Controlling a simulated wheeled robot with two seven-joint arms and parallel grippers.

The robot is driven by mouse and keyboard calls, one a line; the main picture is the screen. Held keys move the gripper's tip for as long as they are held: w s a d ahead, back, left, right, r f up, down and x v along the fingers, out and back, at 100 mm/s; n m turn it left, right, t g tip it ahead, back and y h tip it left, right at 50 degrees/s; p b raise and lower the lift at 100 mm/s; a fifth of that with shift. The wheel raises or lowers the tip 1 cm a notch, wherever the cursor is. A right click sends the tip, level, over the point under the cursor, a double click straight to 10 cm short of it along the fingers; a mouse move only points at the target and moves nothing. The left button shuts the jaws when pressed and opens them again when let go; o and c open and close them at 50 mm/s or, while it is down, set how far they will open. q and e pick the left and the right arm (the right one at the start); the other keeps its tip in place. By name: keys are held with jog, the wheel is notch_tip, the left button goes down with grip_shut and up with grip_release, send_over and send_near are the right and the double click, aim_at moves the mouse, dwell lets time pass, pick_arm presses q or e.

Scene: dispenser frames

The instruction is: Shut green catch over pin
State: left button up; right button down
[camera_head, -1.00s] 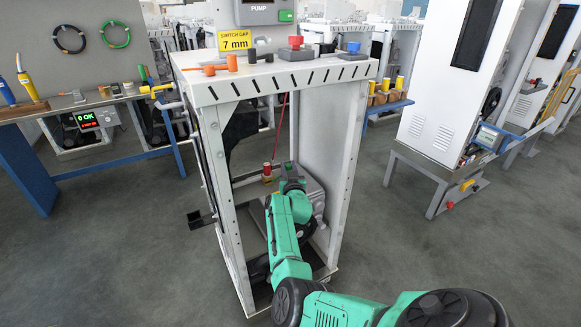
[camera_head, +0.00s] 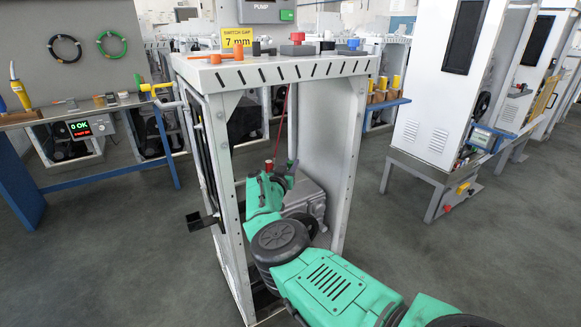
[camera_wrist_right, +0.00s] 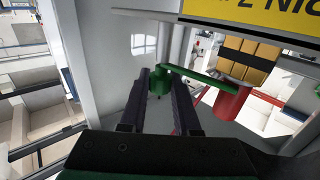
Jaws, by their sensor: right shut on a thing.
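The green catch (camera_wrist_right: 205,74) shows in the right wrist view as a green bar running right from a green post (camera_wrist_right: 160,84). Its far end reaches the rim of a red cylinder (camera_wrist_right: 232,102), which looks like the pin; I cannot tell whether it is fully seated there. My right gripper (camera_wrist_right: 158,80) has its two black fingers around the post end of the catch and is shut on it. In the head view my right gripper (camera_head: 268,182) is inside the grey frame, beside the small red cylinder (camera_head: 268,164); the catch is hard to make out there. My left gripper is out of view.
The grey frame (camera_head: 232,180) has posts close on both sides of my arm and a slotted top (camera_head: 280,76) above it. A grey box (camera_head: 306,200) stands low inside, right of my gripper. A yellow sign (camera_wrist_right: 255,14) hangs above in the wrist view.

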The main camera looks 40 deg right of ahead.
jog(key=shift+w+r, duration=0.1)
jog(key=shift+r, duration=0.05)
jog(key=c, duration=0.6)
grip_release()
jog(key=shift+s+a+p, duration=0.25)
jog(key=shift+a+p, duration=0.2)
jog(key=shift+p, duration=0.05)
jog(key=p+v, duration=0.2)
jog(key=v, duration=0.3)
jog(key=shift+r, duration=0.1)
jog(key=p, duration=1.2)
send_near(289, 164)
jog(key=v, duration=0.3)
jog(key=shift+s+a, duration=0.15)
jog(key=shift+a, duration=0.05)
